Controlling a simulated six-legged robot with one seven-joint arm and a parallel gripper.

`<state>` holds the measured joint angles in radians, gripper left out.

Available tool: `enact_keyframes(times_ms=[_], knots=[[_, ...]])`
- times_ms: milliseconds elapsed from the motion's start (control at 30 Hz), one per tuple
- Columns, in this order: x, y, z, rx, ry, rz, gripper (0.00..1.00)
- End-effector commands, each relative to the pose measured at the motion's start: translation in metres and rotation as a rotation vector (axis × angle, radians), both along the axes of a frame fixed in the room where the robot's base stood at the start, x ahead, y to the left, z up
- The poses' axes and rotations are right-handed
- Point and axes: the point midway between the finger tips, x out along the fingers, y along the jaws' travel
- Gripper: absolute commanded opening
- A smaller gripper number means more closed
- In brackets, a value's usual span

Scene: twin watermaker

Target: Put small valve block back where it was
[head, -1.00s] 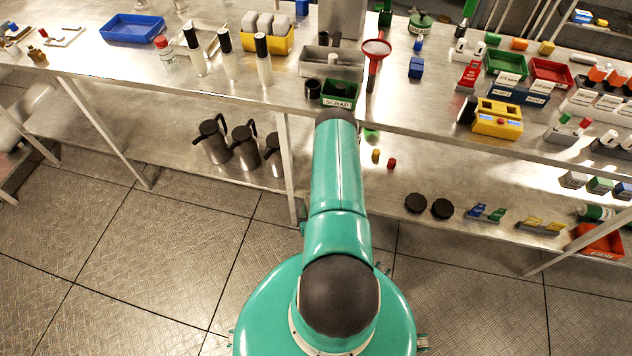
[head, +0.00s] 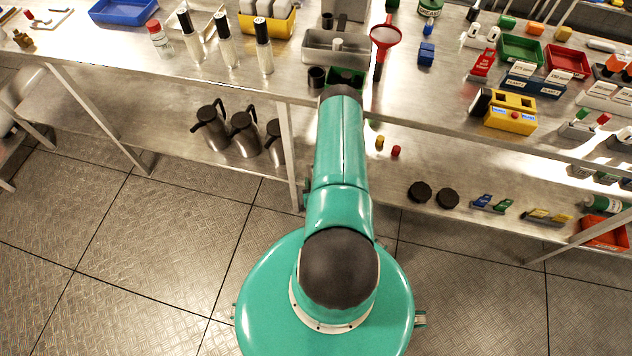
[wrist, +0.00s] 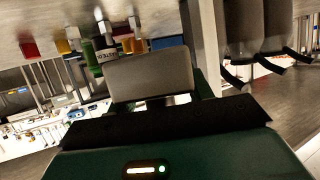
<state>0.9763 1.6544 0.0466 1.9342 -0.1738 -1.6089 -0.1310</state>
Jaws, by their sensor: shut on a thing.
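The small valve block (wrist: 150,75) shows in the wrist view as a plain grey, box-shaped piece with rounded corners. It sits in front of my gripper (wrist: 148,92), which is shut on it. The dark green gripper housing with a lit strip fills the bottom of that view. I cannot tell from these frames which spot the block came from.
On the bench (head: 300,87) stand a grey bin (head: 335,46), a mostly hidden green bin (head: 346,76), a red funnel (head: 385,38), a blue block (head: 427,53) and a yellow box (head: 510,112). Dark jugs (head: 210,127) stand on the lower shelf. The floor is clear.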

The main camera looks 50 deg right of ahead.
Motion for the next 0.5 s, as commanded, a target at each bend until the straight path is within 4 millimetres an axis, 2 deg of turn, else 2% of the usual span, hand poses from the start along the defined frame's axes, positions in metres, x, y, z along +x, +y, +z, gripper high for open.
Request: enact_keyframes(times_ms=[300,500], knots=[[0.033,-0.054,-0.025,-0.006,-0.007,-0.001,0.0],[0.046,-0.076,-0.057,-0.004,-0.005,0.0,0.0]])
